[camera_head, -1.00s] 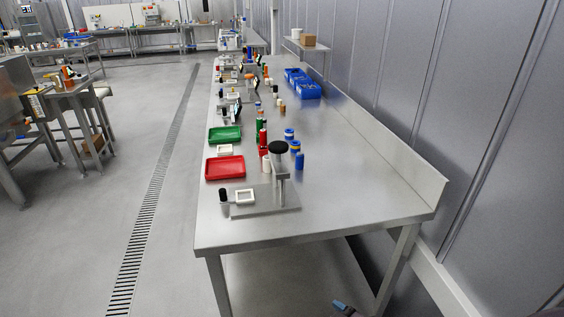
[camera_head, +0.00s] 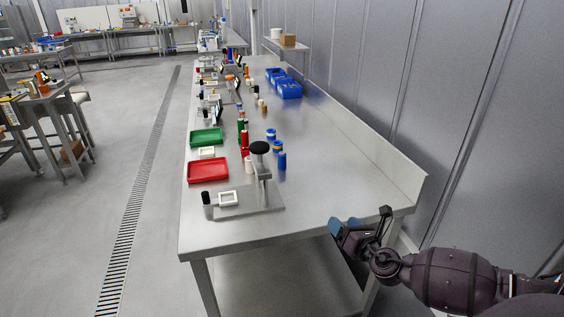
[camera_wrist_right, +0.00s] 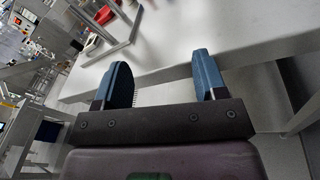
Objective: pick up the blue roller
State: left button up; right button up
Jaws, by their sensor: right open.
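A blue upright cylinder (camera_head: 282,161), which looks like the blue roller, stands on the metal table in the head view, right of the press-like stand. My right gripper (camera_head: 346,226) is at the table's near right edge, well short of the cylinder and apart from it. In the right wrist view its two blue fingers (camera_wrist_right: 162,78) are spread wide with nothing between them. I cannot make out the blue cylinder in the wrist view. My left gripper is out of view.
The metal table (camera_head: 330,180) is bare on its right side. Left of the cylinder are the press-like stand (camera_head: 260,175), a red tray (camera_head: 208,170) and a green tray (camera_head: 206,138). Blue bins (camera_head: 289,90) stand farther back. A raised rim (camera_head: 385,160) runs along the right.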

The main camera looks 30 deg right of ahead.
aim_at(281, 160)
jog(key=i+l, duration=0.1)
jog(key=i, duration=0.9)
